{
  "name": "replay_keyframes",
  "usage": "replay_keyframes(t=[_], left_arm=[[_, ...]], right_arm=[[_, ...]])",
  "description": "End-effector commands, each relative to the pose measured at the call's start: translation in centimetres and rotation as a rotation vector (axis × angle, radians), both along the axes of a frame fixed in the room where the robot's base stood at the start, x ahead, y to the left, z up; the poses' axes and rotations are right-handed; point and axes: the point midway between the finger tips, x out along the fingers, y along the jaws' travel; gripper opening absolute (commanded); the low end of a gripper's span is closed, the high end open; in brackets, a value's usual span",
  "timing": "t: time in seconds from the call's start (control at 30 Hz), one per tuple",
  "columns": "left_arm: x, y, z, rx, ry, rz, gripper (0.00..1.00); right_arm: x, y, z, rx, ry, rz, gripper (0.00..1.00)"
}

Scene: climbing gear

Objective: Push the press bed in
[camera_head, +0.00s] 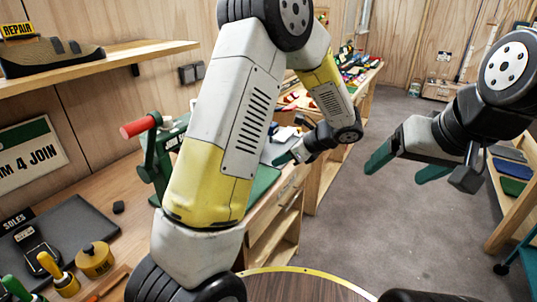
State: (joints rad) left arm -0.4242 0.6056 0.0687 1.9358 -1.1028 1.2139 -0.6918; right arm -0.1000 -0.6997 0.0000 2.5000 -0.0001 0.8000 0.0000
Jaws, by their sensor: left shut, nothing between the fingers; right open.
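The press (158,165) stands on the workbench at the left, green with a red-gripped lever (140,126). My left arm hides much of it. A flat green slab (262,184), which looks like the press bed, shows to the right of my arm near the bench edge. How far out it sits is hidden. My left gripper (279,159) is shut and empty, its green fingertips pointing left close above the slab; I cannot tell if they touch anything. My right gripper (399,170) is open and empty over the floor at the right.
The workbench (100,187) holds a dark mat (62,227), tools and a yellow pot (95,260). A shelf (125,60) with a climbing shoe is on the left wall. More gear lies farther along the bench. The grey floor (370,230) is clear between bench and right-hand rack (510,200).

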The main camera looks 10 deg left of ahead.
Motion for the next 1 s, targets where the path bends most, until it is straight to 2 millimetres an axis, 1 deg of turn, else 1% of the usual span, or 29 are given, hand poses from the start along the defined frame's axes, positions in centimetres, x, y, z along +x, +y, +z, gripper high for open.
replay_keyframes(t=[0.17, 0.53, 0.6, 0.73, 0.83, 1.0], left_arm=[[0.5, 1.7, -1.6, 0.002, 0.001, 0.005, 0.0], [2.3, 7.1, -7.0, -0.001, 0.004, 0.005, 0.0], [2.8, 8.3, -6.6, -0.001, -0.001, 0.007, 0.0], [3.3, 9.7, -6.7, -0.003, 0.001, 0.004, 0.0], [3.6, 10.3, -6.6, -0.002, 0.0, 0.002, 0.0], [3.7, 10.6, -6.6, -0.002, 0.0, 0.002, 0.0]], right_arm=[[0.0, 0.0, 0.0, 0.0, -0.001, 0.0, 0.82], [0.0, 0.0, 0.0, 0.0, 0.0, 0.0, 0.82], [0.0, 0.0, 0.0, 0.0, 0.0, 0.0, 0.82], [0.0, 0.0, 0.0, 0.0, 0.0, 0.0, 0.82], [0.0, 0.0, 0.0, 0.0, 0.0, 0.0, 0.82], [0.0, 0.0, 0.0, 0.0, 0.0, 0.0, 0.82]])
